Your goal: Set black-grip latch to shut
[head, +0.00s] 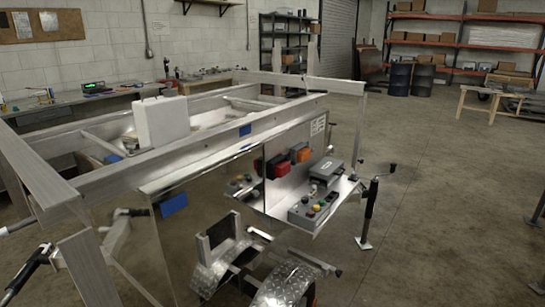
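Several levers or handles with dark ends show, and I cannot tell for certain which is the black-grip latch. A silver lever with a dark tip (320,264) sticks out to the right above the diamond-plate fenders. A shorter lever with a pale grip (260,234) is just up and left of it. A black-gripped handle (28,270) is at the lower left, by the end of the aluminium frame. How far each is open or shut is too small to tell. Neither of my grippers is in view.
The aluminium trailer frame (225,147) fills the left and middle. A shelf with a grey control box (314,208) with coloured buttons juts out at its right end. Diamond-plate fenders (284,289) stand low in front. The concrete floor (445,215) at right is mostly clear.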

